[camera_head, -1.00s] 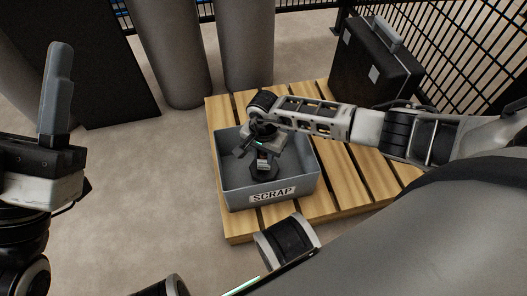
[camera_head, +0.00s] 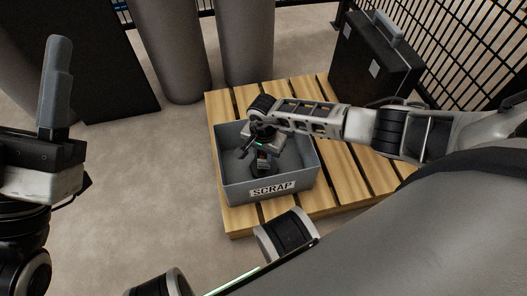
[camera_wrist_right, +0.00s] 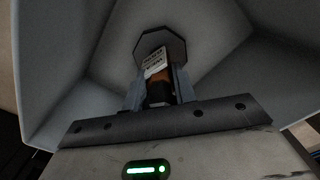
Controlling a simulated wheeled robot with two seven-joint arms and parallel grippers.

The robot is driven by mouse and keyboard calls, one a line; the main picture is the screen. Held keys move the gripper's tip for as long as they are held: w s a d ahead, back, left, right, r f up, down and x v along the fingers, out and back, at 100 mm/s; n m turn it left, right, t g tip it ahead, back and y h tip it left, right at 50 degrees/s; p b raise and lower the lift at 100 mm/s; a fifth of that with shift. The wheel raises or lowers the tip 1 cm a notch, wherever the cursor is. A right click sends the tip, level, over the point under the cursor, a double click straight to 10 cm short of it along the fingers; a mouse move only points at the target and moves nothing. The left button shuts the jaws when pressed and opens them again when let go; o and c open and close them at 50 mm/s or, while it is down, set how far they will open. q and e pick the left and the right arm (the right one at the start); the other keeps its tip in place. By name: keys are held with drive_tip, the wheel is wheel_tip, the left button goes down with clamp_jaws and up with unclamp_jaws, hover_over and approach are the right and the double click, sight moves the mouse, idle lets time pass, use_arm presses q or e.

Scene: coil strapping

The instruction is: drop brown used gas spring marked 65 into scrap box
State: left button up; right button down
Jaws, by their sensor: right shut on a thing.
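The grey scrap box (camera_head: 235,187), labelled SCRAP on its front, stands on a wooden pallet. My right gripper (camera_head: 263,160) points down inside the box walls. It is shut on the brown gas spring (camera_wrist_right: 157,92), whose orange-brown body and pale label show between the fingers in the right wrist view. A dark octagonal patch (camera_wrist_right: 172,42) lies beyond the spring over the box floor. My left gripper (camera_head: 58,75) is at the left, away from the box, with only one finger clearly seen.
The slatted pallet (camera_head: 355,150) has free room right of the box. A black case (camera_head: 375,62) stands at its back right by the mesh fence (camera_head: 470,50). Tall grey cylinders (camera_head: 245,45) and a dark panel (camera_head: 100,70) stand behind. The floor at left is clear.

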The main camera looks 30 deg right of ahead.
drive_tip(key=c, duration=1.1)
unclamp_jaws()
drive_tip(key=shift+o, duration=0.2)
drive_tip(key=shift+f, duration=0.1)
wheel_tip(320, 180, up, 7)
drive_tip(key=p, duration=0.4)
drive_tip(key=shift+f, duration=0.2)
use_arm(q)
wheel_tip(320, 180, down, 11)
drive_tip(key=n+g+y+p, duration=0.3)
drive_tip(key=n+y, duration=0.4)
drive_tip(key=n, duration=0.3)
drive_tip(key=shift+s+d+f+n+g+y+p, duration=0.15)
drive_tip(key=shift+s+d+n+g+y+p, duration=0.2)
drive_tip(key=shift+g, duration=0.55)
use_arm(e)
wheel_tip(320, 180, up, 9)
drive_tip(key=shift+r, duration=0.2)
use_arm(q)
drive_tip(key=shift+a, duration=0.1)
